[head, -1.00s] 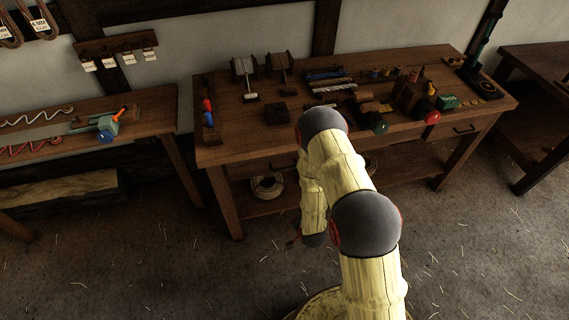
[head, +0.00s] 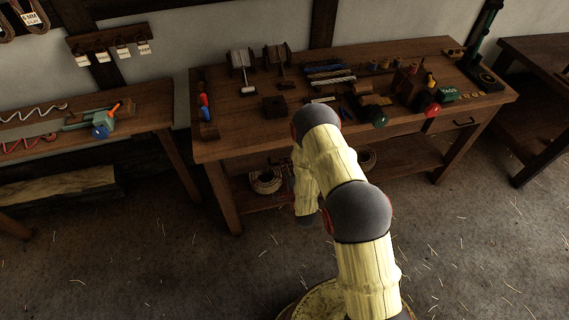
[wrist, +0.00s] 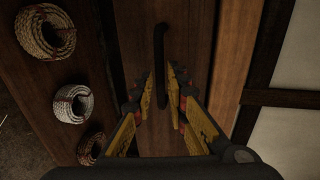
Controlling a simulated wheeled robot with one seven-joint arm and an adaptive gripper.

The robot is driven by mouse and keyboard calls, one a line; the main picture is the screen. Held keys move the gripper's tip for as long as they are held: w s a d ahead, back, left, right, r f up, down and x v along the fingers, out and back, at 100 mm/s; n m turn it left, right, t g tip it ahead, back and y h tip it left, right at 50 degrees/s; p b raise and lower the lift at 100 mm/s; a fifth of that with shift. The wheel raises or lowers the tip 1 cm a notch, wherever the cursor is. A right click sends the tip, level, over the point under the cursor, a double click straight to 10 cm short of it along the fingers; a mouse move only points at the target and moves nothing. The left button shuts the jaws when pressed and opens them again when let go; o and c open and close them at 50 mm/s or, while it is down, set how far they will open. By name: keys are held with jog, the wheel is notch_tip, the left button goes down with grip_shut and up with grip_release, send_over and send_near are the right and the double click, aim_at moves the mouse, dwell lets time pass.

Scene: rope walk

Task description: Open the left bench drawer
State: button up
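The workbench (head: 225,150) stands ahead in the head view. Its left drawer is mostly hidden behind my arm there. In the wrist view the drawer front (wrist: 190,40) fills the middle, with a dark bar handle (wrist: 159,45) running up and down the picture. My gripper (wrist: 160,88) is open, with one yellow finger on each side of the handle's lower part. A gap shows between the fingers and the bar; I cannot tell how deep the handle sits between them. The drawer looks shut.
Rope coils (wrist: 71,103) lie on the lower shelf beside the drawer front. The benchtop holds tools, a green tin (head: 446,95) and a red knob (head: 432,110). A second drawer handle (head: 463,123) is at the right. Another table (head: 150,120) stands left; floor in front is clear.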

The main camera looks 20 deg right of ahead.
jog(key=shift+x, duration=1.1)
jog(key=shift+c, duration=1.1)
grip_shut()
jog(key=shift+s, duration=0.1)
